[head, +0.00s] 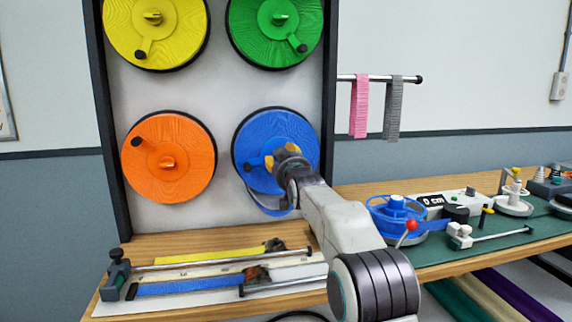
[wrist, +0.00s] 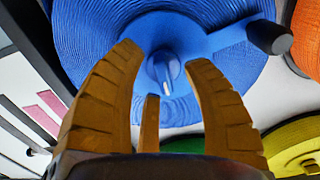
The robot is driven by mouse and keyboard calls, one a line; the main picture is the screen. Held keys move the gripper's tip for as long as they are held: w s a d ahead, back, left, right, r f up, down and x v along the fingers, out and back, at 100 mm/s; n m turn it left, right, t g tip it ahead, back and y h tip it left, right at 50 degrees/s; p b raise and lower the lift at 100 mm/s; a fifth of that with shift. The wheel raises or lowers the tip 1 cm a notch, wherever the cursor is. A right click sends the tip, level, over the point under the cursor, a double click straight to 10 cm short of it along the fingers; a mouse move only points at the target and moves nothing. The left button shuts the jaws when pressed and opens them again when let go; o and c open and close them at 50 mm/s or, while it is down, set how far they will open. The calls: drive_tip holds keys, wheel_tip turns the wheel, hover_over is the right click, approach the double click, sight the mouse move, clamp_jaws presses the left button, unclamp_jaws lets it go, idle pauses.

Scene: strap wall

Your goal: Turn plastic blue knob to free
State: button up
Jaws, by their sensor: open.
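The blue reel (head: 262,130) hangs at the lower right of the framed board in the head view. In the wrist view, the blue knob (wrist: 163,72) sits at the centre of the reel (wrist: 95,30), with a light pointer line on it. My gripper (head: 279,155) is in front of the reel's centre and hides the knob in the head view. In the wrist view, its orange fingers (wrist: 166,58) are spread, with the knob visible between them. I cannot tell whether they touch it. The reel's crank arm ends in a black handle (wrist: 268,37).
Yellow (head: 155,30), green (head: 275,30) and orange (head: 168,155) reels hang around the blue one. A rod with pink (head: 359,108) and grey (head: 393,108) straps sticks out at right. The wooden bench (head: 420,187) below holds clamps, straps and a blue winder (head: 397,207).

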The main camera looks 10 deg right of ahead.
drive_tip(key=s, duration=1.2)
idle(0.5)
